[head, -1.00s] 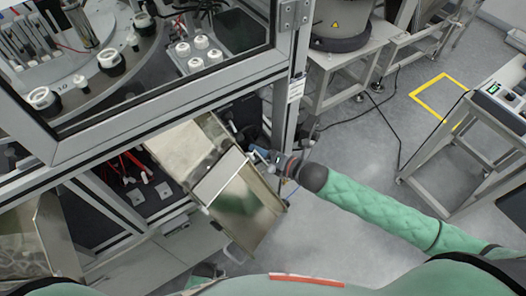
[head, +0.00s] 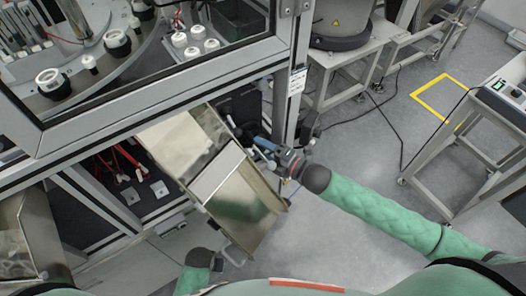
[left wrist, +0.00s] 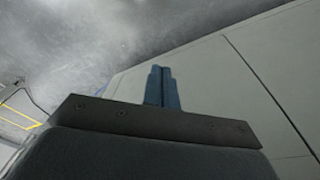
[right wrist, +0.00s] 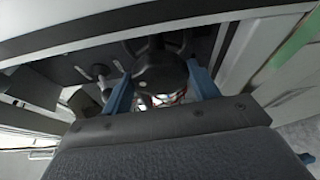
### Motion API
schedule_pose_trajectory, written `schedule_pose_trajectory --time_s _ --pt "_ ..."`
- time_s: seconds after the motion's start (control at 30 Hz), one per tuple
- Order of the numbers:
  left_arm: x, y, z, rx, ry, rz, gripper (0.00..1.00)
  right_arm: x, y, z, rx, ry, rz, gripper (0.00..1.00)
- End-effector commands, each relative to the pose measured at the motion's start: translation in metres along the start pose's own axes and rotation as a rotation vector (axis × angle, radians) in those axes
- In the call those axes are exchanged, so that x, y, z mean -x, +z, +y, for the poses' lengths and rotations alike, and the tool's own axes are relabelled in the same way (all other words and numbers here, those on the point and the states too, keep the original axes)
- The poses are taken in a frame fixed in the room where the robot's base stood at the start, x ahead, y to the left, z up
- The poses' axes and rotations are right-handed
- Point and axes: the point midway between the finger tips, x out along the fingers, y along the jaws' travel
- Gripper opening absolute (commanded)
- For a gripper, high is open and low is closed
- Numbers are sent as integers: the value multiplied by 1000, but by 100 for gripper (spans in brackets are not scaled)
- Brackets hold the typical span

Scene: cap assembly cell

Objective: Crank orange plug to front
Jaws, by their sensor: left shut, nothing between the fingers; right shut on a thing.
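My right gripper (head: 262,147) reaches to the machine's lower opening, just right of the metal chute. In the right wrist view its two blue fingers (right wrist: 162,82) stand wide apart, shut on a dark round part (right wrist: 158,72). I cannot tell an orange plug in any view; that part looks black. My left gripper (left wrist: 162,88) is shut and empty in the left wrist view, its blue fingers together in front of pale grey panels. In the head view only part of my left arm shows at the bottom, and its gripper is hidden.
A sloped metal chute (head: 243,205) juts out of the machine beside my right gripper. The machine's upright post (head: 293,75) stands just behind it. A bowl feeder (head: 340,22) on a stand is at the back.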

Motion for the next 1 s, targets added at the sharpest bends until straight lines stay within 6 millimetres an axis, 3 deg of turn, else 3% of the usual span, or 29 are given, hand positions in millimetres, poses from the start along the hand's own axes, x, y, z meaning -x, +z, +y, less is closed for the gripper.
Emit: schedule_pose_trajectory --time_s 0.3,0.73,0.77,0.83,1.0 --pt "27 -10 3 0 4 3 0 0 1 -2 -85 33 -1 37" --pt "30 -10 4 0 4 3 0 0 1 -2 -92 36 -2 37" --pt "30 -10 4 0 4 3 0 0 1 -2 -92 36 -2 66" --pt "30 -10 4 0 4 3 0 0 1 -2 -92 36 -1 79" --pt "30 -10 4 0 4 3 0 0 0 -1 -92 37 -1 82"
